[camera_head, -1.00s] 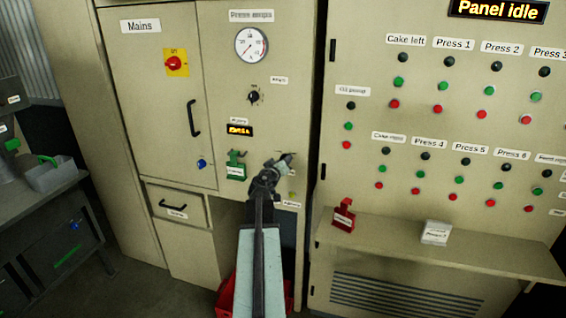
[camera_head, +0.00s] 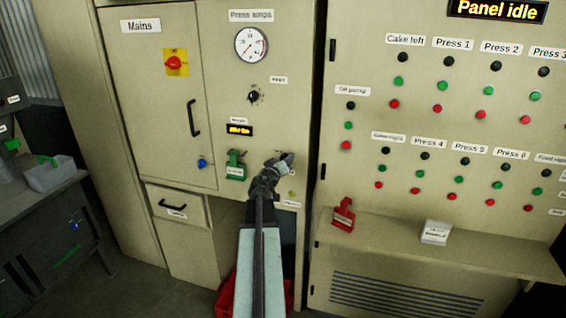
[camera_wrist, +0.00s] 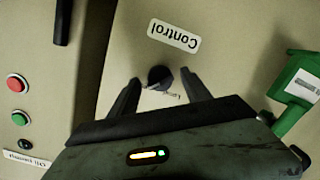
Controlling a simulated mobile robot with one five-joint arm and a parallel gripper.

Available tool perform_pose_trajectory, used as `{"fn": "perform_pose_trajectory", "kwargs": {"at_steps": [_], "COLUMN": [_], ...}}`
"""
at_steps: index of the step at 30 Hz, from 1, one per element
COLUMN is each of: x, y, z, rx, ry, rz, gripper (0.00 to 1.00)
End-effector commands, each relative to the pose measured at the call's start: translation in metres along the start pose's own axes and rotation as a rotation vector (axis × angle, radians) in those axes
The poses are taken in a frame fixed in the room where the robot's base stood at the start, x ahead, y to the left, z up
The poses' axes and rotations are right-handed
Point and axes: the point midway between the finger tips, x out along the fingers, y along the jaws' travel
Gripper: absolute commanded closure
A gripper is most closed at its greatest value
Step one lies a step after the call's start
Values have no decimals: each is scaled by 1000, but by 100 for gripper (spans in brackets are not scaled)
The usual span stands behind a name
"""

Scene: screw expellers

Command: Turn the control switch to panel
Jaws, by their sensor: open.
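The control switch (camera_wrist: 160,76) is a small black round knob on the beige cabinet front in the wrist view, close to a white "Control" label (camera_wrist: 174,36) that appears upside down. A small marking beside the knob is partly legible at best. My gripper (camera_wrist: 161,84) is open, with one dark finger on each side of the knob. I cannot tell whether either finger touches it. In the head view my gripper (camera_head: 284,162) is at the cabinet's right side and hides the switch.
A green tagged device (camera_head: 235,166) hangs just left of my gripper; it also shows in the wrist view (camera_wrist: 296,95). The mains switch (camera_head: 174,63) is at upper left. A shelf (camera_head: 385,235) juts out at right, bearing a red tagged item (camera_head: 343,215). The display reads "Panel idle" (camera_head: 500,10).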

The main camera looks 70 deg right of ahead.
Motion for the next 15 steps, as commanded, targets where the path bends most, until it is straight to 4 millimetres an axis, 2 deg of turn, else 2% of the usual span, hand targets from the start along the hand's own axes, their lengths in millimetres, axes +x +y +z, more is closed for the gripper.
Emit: {"fn": "perform_pose_trajectory", "kwargs": {"at_steps": [5, 12, 15], "x": [-15, -62, -76], "y": [0, 1, 1], "z": [0, 0, 0], "rx": [0, 0, 1], "ry": [1, 0, 0], "rz": [-1, -1, -1], "gripper": [43, 43, 43]}}
